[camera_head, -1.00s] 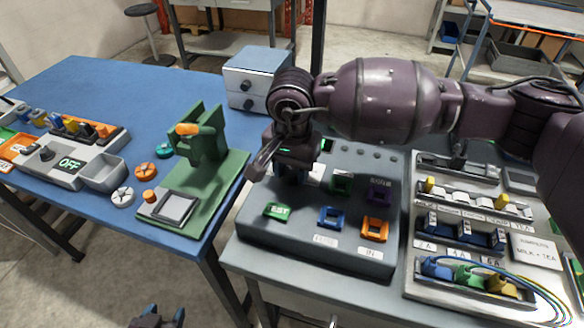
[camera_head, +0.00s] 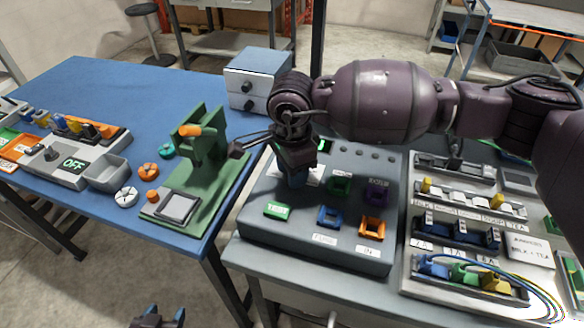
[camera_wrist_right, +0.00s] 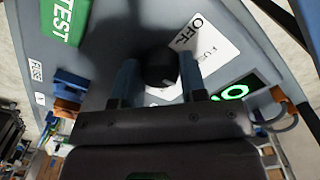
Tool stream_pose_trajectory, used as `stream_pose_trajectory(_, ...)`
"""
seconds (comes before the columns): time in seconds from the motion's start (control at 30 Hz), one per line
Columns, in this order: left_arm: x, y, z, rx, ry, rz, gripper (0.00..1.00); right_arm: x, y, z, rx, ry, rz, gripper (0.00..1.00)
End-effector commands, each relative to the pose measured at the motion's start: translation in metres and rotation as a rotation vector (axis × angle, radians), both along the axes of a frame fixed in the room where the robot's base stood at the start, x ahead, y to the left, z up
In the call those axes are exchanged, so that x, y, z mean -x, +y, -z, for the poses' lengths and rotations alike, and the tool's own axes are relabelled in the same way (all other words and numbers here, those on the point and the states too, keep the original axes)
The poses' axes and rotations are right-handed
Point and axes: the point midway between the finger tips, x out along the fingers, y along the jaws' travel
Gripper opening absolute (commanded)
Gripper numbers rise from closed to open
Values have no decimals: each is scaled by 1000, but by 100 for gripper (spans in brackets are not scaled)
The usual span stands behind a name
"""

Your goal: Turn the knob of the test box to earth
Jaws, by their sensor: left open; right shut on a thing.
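The test box (camera_head: 300,243) is a grey sloped box on the right-hand bench. It has a green TEST button (camera_head: 277,210) and coloured sockets. My right gripper (camera_head: 296,182) reaches down onto its upper left part and hides the knob in the head view. In the right wrist view, its two blue fingers stand on either side of the black round knob (camera_wrist_right: 157,68), shut on it. A white label (camera_wrist_right: 213,45) reading OFF lies beside the knob. My left gripper (camera_head: 165,313) is open and empty at the bottom edge.
Racks with coloured parts and looping wires (camera_head: 525,272) lie right of the test box. A gap separates the benches.

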Motion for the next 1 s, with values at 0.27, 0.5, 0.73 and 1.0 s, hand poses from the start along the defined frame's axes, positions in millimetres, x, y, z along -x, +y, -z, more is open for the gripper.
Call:
stream_pose_trajectory(0.27, -2, -1, -1, 1, -3, 0, 56, 0, 0, -1, 0, -1, 18, 15)
stream_pose_trajectory(0.5, -7, -2, -4, 2, -14, 3, 56, 0, 0, -1, 0, -1, 17, 15)
stream_pose_trajectory(0.73, -9, -2, -7, 2, -22, 3, 56, 0, 0, 0, 0, -1, 17, 65)
stream_pose_trajectory(1.0, -6, -2, -6, 2, -15, 2, 56, 0, 0, -3, 0, -1, 16, 65)
